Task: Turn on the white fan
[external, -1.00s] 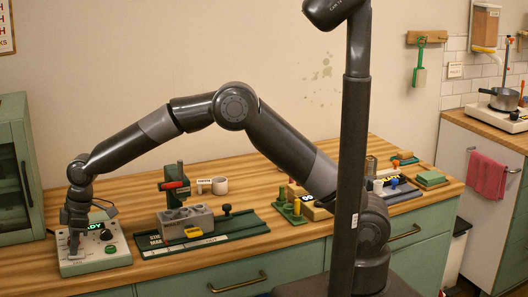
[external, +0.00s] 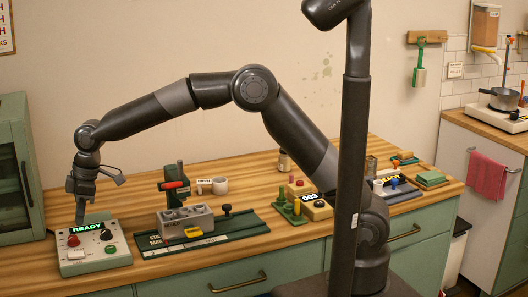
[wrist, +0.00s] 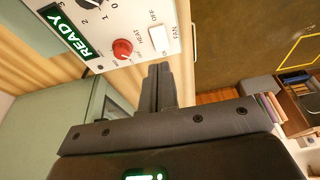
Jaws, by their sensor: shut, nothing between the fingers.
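A white fan switch (wrist: 158,38), a rocker printed FAN and OFF, is on a pale control box; in the external view the switch (external: 77,254) is at the box's front left. The control box (external: 92,268) stands at the table's left end, with a green-lit READY display (external: 87,228). My gripper (external: 79,222) is shut and empty, above the box's rear left part, apart from the switch. In the wrist view my shut fingers (wrist: 158,72) point toward the switch's side of the panel. I cannot tell the rocker's position for certain.
A red HEAT knob (wrist: 122,48) is beside the switch. A black dial (external: 106,235) and a green button (external: 110,250) are on the box's right side. A green cabinet (external: 14,160) is at the left. A grey block fixture (external: 186,221) stands to the right.

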